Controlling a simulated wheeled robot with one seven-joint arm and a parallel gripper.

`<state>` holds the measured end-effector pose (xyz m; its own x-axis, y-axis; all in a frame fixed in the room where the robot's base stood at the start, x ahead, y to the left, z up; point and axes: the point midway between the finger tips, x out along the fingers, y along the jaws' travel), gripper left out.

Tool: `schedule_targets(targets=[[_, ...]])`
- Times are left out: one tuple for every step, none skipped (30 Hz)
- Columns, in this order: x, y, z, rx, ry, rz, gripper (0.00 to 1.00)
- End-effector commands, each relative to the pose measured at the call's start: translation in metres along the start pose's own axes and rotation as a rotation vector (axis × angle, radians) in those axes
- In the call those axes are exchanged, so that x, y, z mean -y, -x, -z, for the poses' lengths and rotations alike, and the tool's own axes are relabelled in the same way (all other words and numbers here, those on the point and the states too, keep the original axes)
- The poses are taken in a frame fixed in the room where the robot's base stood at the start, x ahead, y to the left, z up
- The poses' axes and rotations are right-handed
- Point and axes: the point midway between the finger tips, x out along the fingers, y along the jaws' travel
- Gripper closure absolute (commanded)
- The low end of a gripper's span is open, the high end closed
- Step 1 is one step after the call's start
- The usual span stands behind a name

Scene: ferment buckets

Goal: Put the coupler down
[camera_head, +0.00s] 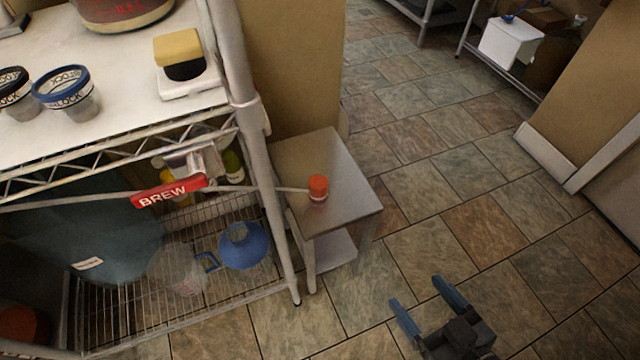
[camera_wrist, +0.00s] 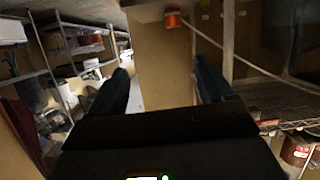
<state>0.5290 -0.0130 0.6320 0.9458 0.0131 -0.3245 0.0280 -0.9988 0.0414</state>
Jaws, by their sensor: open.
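The coupler appears to be the small orange-red cylinder (camera_head: 318,189) standing on the small metal side table (camera_head: 338,165), near its left edge. A thin grey line runs from it leftward to the wire shelf. It also shows at the top of the wrist view (camera_wrist: 173,20), beyond the fingertips. My gripper (camera_head: 415,292) is open, with nothing between its two blue fingers. It is over the floor, to the lower right of the table, apart from the coupler. The fingers also show in the wrist view (camera_wrist: 162,64).
A wire shelf unit (camera_head: 265,170) stands left of the table, with a red BREW tag (camera_head: 168,191) and a blue-topped jug (camera_head: 243,246). A scale (camera_head: 187,82) is on its white top. A cardboard-coloured panel (camera_head: 290,70) rises behind the table. The tiled floor on the right is clear.

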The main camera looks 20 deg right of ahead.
Motion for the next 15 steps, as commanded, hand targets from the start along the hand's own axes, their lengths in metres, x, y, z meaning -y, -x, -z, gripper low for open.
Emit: schedule_targets(targets=[[-0.001,-0.022,-0.001,0.000,0.003,0.004,0.19],[-0.001,-0.034,-0.003,0.003,0.004,0.006,0.19],[0.000,-0.050,-0.006,0.009,0.006,0.010,0.19],[0.000,-0.063,-0.008,0.013,0.007,0.014,0.19],[0.001,-0.075,-0.009,0.016,0.009,0.017,0.19],[0.001,-0.092,-0.009,0.020,0.009,0.022,0.19],[0.002,-0.105,-0.010,0.024,0.009,0.026,0.19],[0.003,-0.118,-0.009,0.026,0.009,0.030,0.19],[0.004,-0.135,-0.008,0.031,0.009,0.036,0.19],[0.005,-0.147,-0.007,0.034,0.010,0.041,0.19],[0.007,-0.160,-0.005,0.037,0.009,0.046,0.19],[0.009,-0.177,-0.001,0.039,0.009,0.053,0.19],[0.011,-0.190,0.001,0.043,0.006,0.059,0.19],[0.013,-0.201,0.004,0.045,0.006,0.064,0.19],[0.015,-0.216,0.008,0.048,0.004,0.072,0.19]])
